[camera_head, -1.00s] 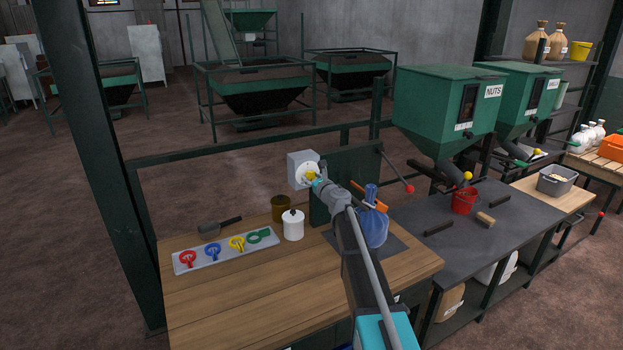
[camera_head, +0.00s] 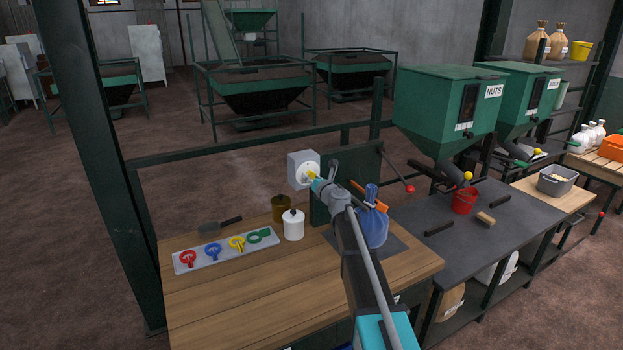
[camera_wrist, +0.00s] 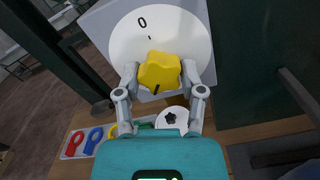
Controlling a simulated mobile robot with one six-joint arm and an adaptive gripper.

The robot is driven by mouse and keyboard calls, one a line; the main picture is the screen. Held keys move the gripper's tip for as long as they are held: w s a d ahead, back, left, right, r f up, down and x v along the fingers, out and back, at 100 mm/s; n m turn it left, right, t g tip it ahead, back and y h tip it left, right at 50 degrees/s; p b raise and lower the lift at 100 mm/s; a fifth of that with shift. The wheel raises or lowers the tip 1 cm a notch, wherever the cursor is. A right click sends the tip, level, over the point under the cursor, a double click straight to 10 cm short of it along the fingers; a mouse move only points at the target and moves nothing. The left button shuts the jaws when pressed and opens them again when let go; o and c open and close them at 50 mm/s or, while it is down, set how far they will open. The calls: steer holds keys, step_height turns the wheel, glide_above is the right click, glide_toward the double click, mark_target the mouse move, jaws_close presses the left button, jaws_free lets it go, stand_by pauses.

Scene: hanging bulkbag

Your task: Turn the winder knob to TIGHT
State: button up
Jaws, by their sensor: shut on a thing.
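The winder knob is a yellow lobed knob (camera_wrist: 159,72) on a round white dial (camera_wrist: 193,32), which is on the face of a light grey box (camera_head: 299,160). In the wrist view a "0" mark shows on the dial above the knob, and a dark pointer mark is on the knob's lower left side. No TIGHT label is readable. My gripper (camera_wrist: 160,76) is shut on the knob, one finger on each side. In the head view the knob (camera_head: 311,175) is partly hidden by my gripper (camera_head: 315,181).
A dark green panel (camera_head: 325,205) stands beside the box. Below are a white lidded jar (camera_head: 293,225), a brown jar (camera_head: 281,208) and a grey tray (camera_head: 200,257) with coloured tags on the wooden bench (camera_head: 230,300). A red-tipped lever (camera_head: 409,188) juts out at right.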

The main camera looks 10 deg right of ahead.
steer(key=shift+a, duration=0.1)
steer(key=o, duration=1.1)
steer(key=shift+o, duration=0.2)
steer(key=shift+s, duration=0.1)
steer(key=v, duration=1.1)
steer(key=shift+s, duration=0.35)
